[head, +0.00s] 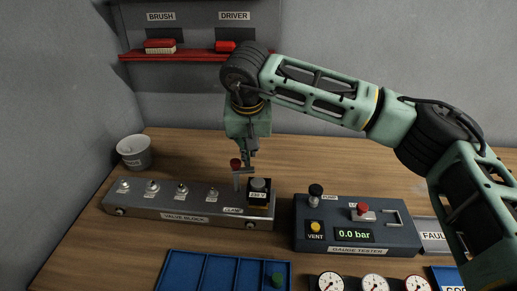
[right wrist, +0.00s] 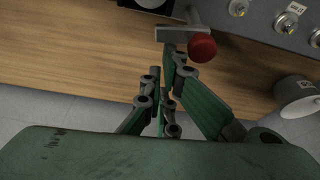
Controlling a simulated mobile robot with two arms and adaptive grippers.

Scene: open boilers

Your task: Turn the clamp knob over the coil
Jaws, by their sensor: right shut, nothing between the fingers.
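The clamp knob (head: 236,163) is red and sits on a grey clamp (head: 243,176) beside the black coil (head: 260,186) marked 230 V, at the right end of the valve block. My right gripper (head: 249,162) points down, just right of the knob and above the coil. In the right wrist view the red knob (right wrist: 203,47) is right of my right gripper's fingertips (right wrist: 170,55). The fingers are shut and empty, close to the clamp's grey bar (right wrist: 180,34); contact cannot be told. My left gripper is not in view.
The valve block (head: 150,206) carries several silver fittings. A grey cup (head: 134,152) stands behind its left end. The gauge tester (head: 356,237) stands to the right, and a blue tray (head: 187,270) lies in front. A red shelf (head: 190,56) is on the back wall.

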